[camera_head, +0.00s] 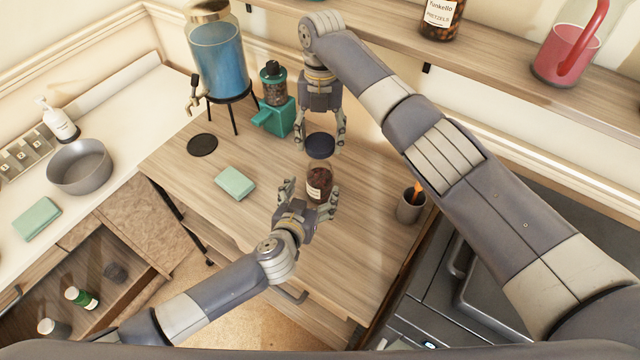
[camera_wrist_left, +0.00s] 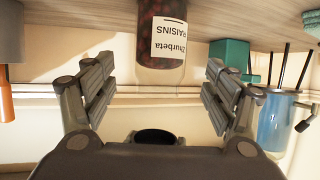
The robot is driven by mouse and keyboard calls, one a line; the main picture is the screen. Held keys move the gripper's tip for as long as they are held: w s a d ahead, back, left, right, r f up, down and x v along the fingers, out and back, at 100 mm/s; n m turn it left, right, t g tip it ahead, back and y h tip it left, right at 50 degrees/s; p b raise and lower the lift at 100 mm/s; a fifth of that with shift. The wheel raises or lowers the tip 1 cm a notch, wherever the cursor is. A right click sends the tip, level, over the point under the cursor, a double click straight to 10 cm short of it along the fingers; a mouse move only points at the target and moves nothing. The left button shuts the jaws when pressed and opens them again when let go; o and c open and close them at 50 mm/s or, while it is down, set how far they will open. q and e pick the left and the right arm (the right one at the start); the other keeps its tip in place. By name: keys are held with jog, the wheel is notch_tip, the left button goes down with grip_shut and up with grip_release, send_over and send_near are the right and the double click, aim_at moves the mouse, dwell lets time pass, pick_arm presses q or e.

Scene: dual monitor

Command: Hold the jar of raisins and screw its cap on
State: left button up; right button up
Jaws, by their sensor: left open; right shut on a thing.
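The jar of raisins (camera_head: 319,184) stands upright on the wooden counter, with dark contents and a white label. It also shows upside down in the left wrist view (camera_wrist_left: 162,40), where the label reads raisins. My left gripper (camera_head: 308,198) is open at the jar's near side. In the wrist view the jar stands ahead of and between its spread fingers, with gaps on both sides. The dark blue cap (camera_head: 320,146) is in my right gripper (camera_head: 321,140), shut on it from above. The cap is apart from the jar, behind and above it.
A blue drink dispenser (camera_head: 218,62) and a teal candy dispenser (camera_head: 277,112) stand behind to the left. A cup (camera_head: 410,206) stands to the right. A shelf runs overhead behind.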

aim_at(323, 172)
pick_arm(q)
jog(key=x, duration=0.7)
jog(key=shift+w, duration=0.2)
jog(key=c, duration=1.6)
jog(key=shift+f, duration=0.1)
pick_arm(e)
jog(key=shift+w+f, duration=0.1)
jog(key=shift+f, duration=2.45)
